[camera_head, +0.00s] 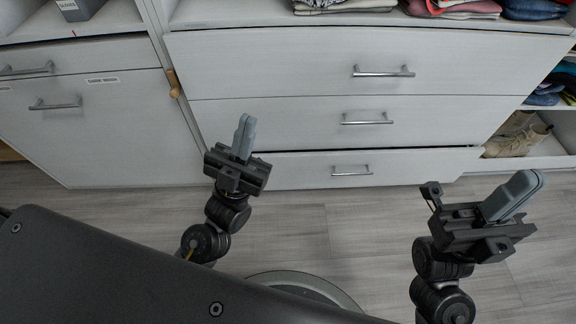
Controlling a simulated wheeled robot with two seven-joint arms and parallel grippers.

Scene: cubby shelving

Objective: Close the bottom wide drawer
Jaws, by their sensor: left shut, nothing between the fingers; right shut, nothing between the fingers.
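The bottom wide drawer (300,175) is the lowest of three white drawers in the middle unit. It has a silver bar handle (351,171). A dark gap runs along its top edge, and its front looks slightly out from the drawers above; how far is hard to tell. My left gripper (243,135) is shut and empty, in front of the left part of the drawers, covering some of the bottom drawer's left end. My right gripper (514,196) is shut and empty, to the right of the bottom drawer, over the floor. No contact with the drawer is clear.
The middle drawer (370,120) and top drawer (360,65) look shut. A white cabinet (100,120) with handles stands at left. Folded clothes lie on the shelf above. Wood floor (350,225) before the drawers is clear.

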